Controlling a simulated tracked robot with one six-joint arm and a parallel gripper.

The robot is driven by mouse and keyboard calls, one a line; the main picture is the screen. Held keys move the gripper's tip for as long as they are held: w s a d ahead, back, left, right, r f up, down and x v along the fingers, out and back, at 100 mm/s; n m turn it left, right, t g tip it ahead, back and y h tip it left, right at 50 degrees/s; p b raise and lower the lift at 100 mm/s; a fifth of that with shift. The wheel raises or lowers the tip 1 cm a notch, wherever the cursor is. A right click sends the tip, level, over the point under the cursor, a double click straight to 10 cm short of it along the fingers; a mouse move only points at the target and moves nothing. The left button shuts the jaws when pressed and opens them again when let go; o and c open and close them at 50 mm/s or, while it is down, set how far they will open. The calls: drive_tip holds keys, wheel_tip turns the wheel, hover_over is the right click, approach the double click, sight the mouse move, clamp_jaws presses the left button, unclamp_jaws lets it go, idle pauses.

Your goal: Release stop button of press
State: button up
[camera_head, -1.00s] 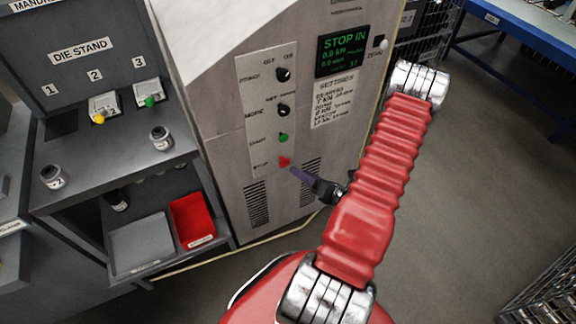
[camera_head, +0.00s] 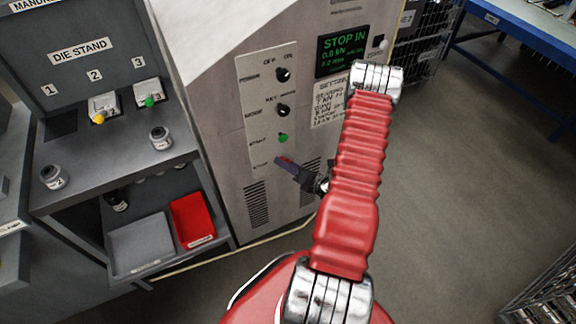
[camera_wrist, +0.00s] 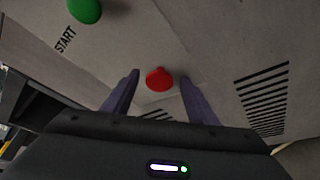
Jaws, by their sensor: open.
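The press (camera_head: 225,140) is a grey cabinet with a column of controls on its front panel. Its red stop button (camera_wrist: 159,79) shows in the wrist view, ahead of and between my two fingers. In the head view my gripper covers the stop button almost wholly. My gripper (camera_wrist: 155,95) is open, with one purple finger on each side of the button in the picture; I cannot tell whether the fingers touch it. In the head view my gripper (camera_head: 283,163) is at the stop label. The display (camera_head: 343,50) reads "STOP IN".
The green start button (camera_head: 283,138) is just above my gripper and also shows in the wrist view (camera_wrist: 84,10). Two black knobs (camera_head: 283,75) sit higher. A die stand (camera_head: 80,50) with grey and red trays (camera_head: 192,220) is at the left.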

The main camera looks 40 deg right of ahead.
clamp_jaws()
idle(0.5)
